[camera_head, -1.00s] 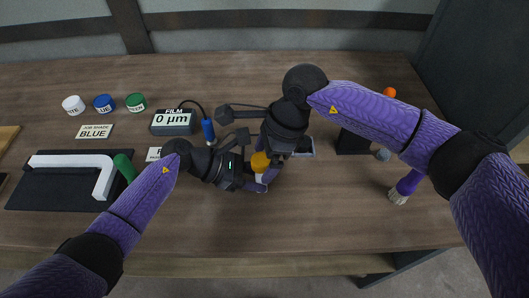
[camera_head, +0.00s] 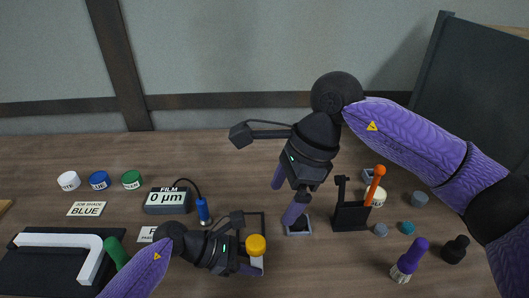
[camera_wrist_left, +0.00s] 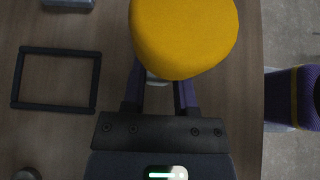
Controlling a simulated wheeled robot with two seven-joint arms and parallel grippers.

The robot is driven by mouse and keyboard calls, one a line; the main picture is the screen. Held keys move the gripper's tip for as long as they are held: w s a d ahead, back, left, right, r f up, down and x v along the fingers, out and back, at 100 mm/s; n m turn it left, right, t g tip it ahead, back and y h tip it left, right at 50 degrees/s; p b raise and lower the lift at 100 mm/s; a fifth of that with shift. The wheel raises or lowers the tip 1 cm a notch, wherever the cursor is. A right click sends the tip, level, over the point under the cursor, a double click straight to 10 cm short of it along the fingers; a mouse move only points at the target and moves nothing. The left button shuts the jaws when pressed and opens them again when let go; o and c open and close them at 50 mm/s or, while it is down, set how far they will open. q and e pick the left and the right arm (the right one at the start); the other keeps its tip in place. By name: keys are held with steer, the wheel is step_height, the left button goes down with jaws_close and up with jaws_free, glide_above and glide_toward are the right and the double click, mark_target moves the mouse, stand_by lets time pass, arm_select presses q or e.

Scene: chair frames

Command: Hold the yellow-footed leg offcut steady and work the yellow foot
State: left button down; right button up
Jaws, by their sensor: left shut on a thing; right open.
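The leg offcut (camera_head: 257,262) is a short pale piece with a round yellow foot (camera_head: 256,245) on its upper end. My left gripper (camera_head: 250,265) is shut on the offcut, just below the foot. In the left wrist view the yellow foot (camera_wrist_left: 185,38) fills the top middle and hides most of the offcut. My left gripper's two fingers (camera_wrist_left: 160,92) show on either side of a small pale bit of it. My right gripper (camera_head: 287,198) is open and empty, above and to the right of the foot, clear of it.
A small grey tray (camera_head: 299,231) lies below my right gripper. A black holder with an orange-handled tool (camera_head: 375,184) stands to its right, with several small pots and a purple-handled brush (camera_head: 409,260). A film gauge (camera_head: 168,201) and paint pots are at left. A dark square frame (camera_wrist_left: 57,80) lies beside the offcut.

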arm_select(q)
steer(key=shift+c, duration=1.6)
jaws_free()
steer(key=v, duration=1.2)
